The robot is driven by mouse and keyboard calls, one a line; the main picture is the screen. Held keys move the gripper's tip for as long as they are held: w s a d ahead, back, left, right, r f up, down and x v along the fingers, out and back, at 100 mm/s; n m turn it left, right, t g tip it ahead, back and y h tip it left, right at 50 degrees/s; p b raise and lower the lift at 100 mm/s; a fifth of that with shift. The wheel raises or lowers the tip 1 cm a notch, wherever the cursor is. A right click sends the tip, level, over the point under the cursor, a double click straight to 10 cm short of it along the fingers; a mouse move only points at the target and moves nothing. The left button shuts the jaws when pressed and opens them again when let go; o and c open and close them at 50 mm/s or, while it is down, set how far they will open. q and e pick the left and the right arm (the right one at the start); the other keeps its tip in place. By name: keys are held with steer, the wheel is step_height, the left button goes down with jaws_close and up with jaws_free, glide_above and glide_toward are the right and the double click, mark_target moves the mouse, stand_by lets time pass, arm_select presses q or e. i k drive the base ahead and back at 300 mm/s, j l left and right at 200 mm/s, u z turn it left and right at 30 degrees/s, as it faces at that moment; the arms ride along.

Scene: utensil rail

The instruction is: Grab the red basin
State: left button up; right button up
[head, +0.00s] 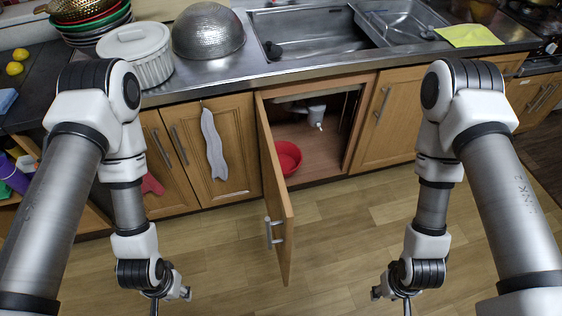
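The red basin (288,157) sits inside the open cabinet under the sink, near the left side of its floor. Its left part is hidden behind the open wooden door (275,195), which swings out toward me. My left gripper (155,306) hangs low at the left, above the floor and well apart from the basin. My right gripper (406,306) hangs low at the right, also far from the basin. Both grippers are cut off by the lower edge, so whether their fingers are open or shut cannot be seen.
A white drain pipe (315,115) hangs in the cabinet above and right of the basin. The door's handle (274,231) faces outward at its free edge. A white cloth (213,145) hangs on the closed door to the left. The wooden floor (345,240) right of the open door is clear.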

mark_target(290, 156)
steer(key=l, duration=0.75)
steer(key=i+l, duration=0.15)
steer(key=l, duration=1.35)
steer(key=i, duration=1.3)
